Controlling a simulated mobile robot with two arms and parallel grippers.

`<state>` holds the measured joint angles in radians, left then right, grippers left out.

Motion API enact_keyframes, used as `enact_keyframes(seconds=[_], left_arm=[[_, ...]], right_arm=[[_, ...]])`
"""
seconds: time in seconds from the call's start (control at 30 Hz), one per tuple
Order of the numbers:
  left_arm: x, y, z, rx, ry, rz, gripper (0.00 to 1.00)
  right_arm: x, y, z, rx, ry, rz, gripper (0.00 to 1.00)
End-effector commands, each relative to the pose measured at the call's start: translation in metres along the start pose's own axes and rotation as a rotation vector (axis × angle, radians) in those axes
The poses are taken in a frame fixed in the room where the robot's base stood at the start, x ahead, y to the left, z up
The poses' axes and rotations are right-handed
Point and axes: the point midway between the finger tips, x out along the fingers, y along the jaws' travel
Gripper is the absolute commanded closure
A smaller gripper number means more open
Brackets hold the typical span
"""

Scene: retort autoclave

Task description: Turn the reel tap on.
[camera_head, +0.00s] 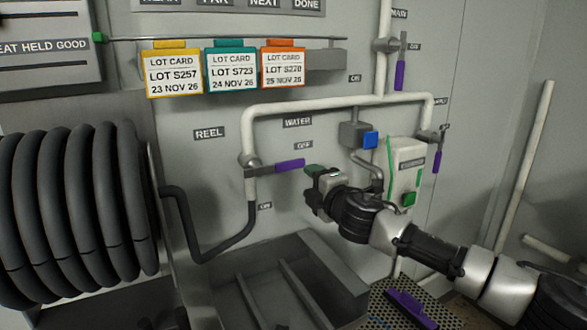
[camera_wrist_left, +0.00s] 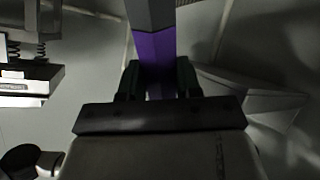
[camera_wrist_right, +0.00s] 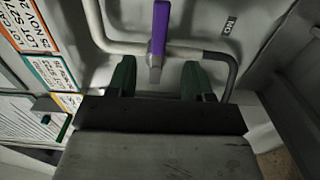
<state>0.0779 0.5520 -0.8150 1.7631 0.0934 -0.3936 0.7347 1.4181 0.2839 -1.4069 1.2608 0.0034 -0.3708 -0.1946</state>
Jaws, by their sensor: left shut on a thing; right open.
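The reel tap (camera_head: 249,162) sits on a white pipe right of the REEL label. My right gripper (camera_head: 312,178) is at the lever's right end. In the left wrist view, my left gripper (camera_wrist_left: 158,78) is shut on a purple handle (camera_wrist_left: 155,50). The left gripper does not show in the head view.
A black hose reel (camera_head: 80,210) is at left, its hose (camera_head: 190,225) running to the tap pipe. Other purple levers (camera_head: 400,75) (camera_head: 437,162) are at right. A grey box with a green button (camera_head: 405,180) is behind my right arm. A trough (camera_head: 290,285) lies below.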

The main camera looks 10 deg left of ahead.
Motion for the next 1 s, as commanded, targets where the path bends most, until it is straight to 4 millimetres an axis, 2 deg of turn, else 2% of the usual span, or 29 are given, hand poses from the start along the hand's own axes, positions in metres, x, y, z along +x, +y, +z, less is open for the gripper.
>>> enact_keyframes(seconds=[0.2, 0.5, 0.73, 1.0], left_arm=[[0.000, 0.000, -0.001, 0.000, 0.003, 0.001, 1.00], [0.000, 0.000, -0.001, 0.000, 0.003, 0.001, 1.00], [0.000, 0.000, -0.001, 0.000, 0.003, 0.001, 1.00], [0.000, 0.000, -0.001, 0.000, 0.003, 0.001, 1.00]], right_arm=[[0.032, 0.001, -0.001, 0.001, 0.000, 0.000, 0.49], [0.065, 0.000, -0.001, 0.002, 0.000, 0.000, 0.49], [0.083, 0.001, 0.000, 0.002, 0.000, 0.002, 0.49], [0.093, 0.001, 0.000, 0.001, 0.000, 0.001, 0.49]])
